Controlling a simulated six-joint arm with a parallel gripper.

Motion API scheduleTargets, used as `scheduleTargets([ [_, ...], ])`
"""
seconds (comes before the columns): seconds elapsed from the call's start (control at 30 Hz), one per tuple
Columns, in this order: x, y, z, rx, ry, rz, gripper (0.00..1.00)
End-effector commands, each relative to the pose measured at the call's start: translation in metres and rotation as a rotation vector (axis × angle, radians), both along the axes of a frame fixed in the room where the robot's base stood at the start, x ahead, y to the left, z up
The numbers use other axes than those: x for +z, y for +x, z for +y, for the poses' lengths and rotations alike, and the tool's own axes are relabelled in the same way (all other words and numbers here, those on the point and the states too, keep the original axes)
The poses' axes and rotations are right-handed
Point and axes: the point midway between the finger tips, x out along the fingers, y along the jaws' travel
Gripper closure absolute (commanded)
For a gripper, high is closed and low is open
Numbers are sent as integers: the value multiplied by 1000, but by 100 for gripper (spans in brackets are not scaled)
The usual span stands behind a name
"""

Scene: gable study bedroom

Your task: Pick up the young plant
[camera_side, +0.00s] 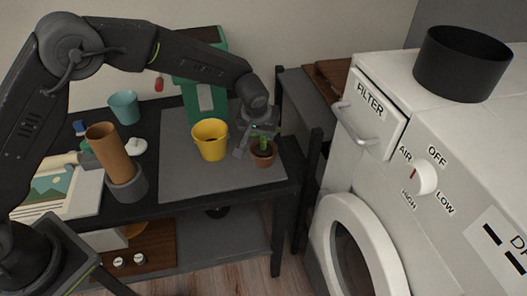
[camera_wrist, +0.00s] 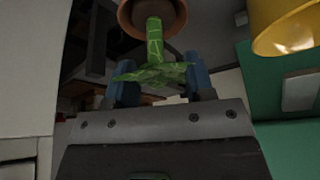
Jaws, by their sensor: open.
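The young plant (camera_side: 263,143) is a small green plant in a terracotta pot (camera_side: 263,159), standing upright near the right front corner of the grey mat. In the wrist view its green leaves (camera_wrist: 152,72) show between the fingers, with the stem running up to the terracotta pot (camera_wrist: 151,14) at the top edge. My gripper (camera_side: 257,144) is at the plant from above. In the wrist view my gripper (camera_wrist: 160,88) is open, with one blue finger on each side of the leaves. I cannot tell whether either finger touches the plant.
A yellow bucket (camera_side: 210,140) stands close left of the plant, and it also shows in the wrist view (camera_wrist: 285,27). A green thing (camera_side: 203,92) stands behind it. The grey mat (camera_side: 185,178) is clear in front. A white dryer (camera_side: 400,150) stands to the right.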

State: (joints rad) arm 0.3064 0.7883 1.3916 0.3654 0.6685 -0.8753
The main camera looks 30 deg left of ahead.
Motion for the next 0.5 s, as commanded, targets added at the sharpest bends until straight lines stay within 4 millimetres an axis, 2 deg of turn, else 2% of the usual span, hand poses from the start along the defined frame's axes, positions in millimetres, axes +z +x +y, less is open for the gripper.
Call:
scheduleTargets([
  [0.3, -39, 18, 1, 1, -1, 2, 51],
  [0.5, -46, 21, 2, -1, -1, -2, 51],
])
